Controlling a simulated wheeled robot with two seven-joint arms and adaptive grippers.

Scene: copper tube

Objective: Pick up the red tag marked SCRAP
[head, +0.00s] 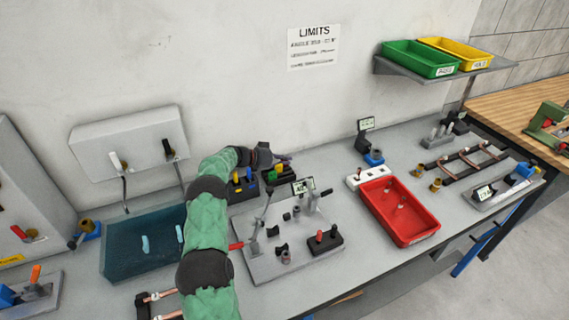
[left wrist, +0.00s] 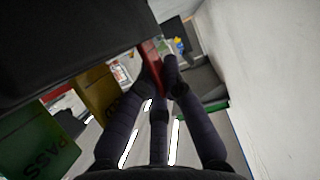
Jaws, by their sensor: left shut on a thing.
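In the left wrist view a red tag (left wrist: 152,67) is between the fingertips of my left gripper (left wrist: 160,75), which is shut on it. The tag is seen nearly edge-on, so its lettering cannot be read. A green tag reading PASS (left wrist: 40,145) and a yellow tag (left wrist: 98,92) stand beside it to the left. In the head view my left gripper (head: 266,158) is at the back of the bench, over small coloured pieces. Its fingertips are hard to make out there. My right gripper is not in view.
A grey fixture plate (head: 270,262) with small parts lies in front of the gripper. A red tray (head: 412,238) is to its right and a blue-green bin (head: 125,255) to its left. Green (head: 420,60) and yellow (head: 457,50) trays sit on the wall shelf.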

